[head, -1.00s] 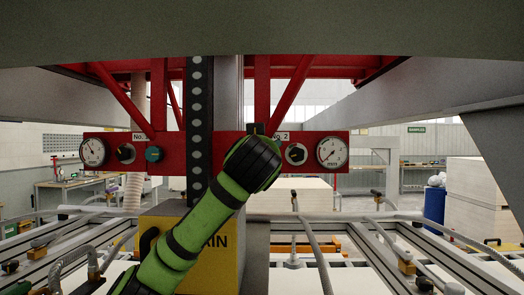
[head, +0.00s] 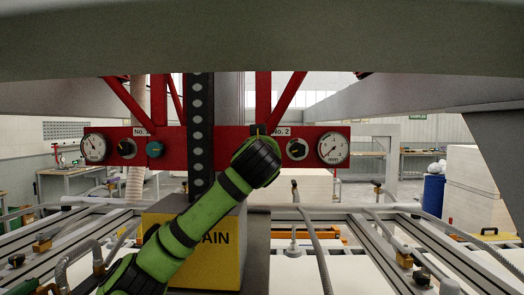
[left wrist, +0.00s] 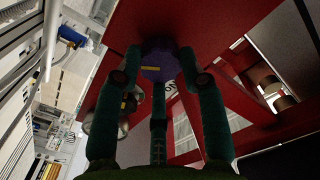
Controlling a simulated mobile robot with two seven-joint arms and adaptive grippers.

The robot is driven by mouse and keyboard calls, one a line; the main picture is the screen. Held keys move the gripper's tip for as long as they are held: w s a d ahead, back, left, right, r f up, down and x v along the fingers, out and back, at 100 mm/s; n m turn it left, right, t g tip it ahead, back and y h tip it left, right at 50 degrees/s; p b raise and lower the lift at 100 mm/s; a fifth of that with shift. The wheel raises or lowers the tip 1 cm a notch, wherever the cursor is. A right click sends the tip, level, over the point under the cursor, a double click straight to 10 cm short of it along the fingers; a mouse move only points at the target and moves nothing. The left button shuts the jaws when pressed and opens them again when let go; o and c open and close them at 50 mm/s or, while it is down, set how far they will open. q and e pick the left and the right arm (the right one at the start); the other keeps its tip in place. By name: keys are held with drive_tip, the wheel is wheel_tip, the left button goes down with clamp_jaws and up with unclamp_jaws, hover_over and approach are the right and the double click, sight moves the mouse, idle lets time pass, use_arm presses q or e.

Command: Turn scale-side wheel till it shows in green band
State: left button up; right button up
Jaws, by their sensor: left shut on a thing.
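A red panel (head: 220,150) carries the No. 1 and No. 2 controls. My left gripper (head: 257,162) is at the panel by the No. 2 label, where the wrist hides its fingers and what they hold. In the left wrist view its fingers are closed around a purple wheel (left wrist: 158,66) with a yellow mark. A round mm gauge (head: 333,149) is at the panel's right end, its needle towards the lower left; I cannot make out a green band on it. My right gripper is not in view.
A black selector knob (head: 297,149) sits between my left gripper and the mm gauge. On the left are another gauge (head: 95,148), a black knob (head: 127,149) and a teal wheel (head: 155,149). A yellow box (head: 226,262) stands below the panel.

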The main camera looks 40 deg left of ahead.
use_arm(q)
drive_tip(key=shift+s+r, duration=0.1)
drive_tip(key=shift+r, duration=0.15)
drive_tip(key=shift+r+n+b, duration=0.1)
drive_tip(key=shift+n+b, duration=3.6)
drive_tip(key=shift+n, duration=0.7)
drive_tip(key=shift+s+a+r, duration=0.1)
drive_tip(key=o, duration=1.1)
drive_tip(key=shift+o, duration=0.2)
drive_tip(key=shift+a+f, duration=0.1)
drive_tip(key=shift+f, duration=0.15)
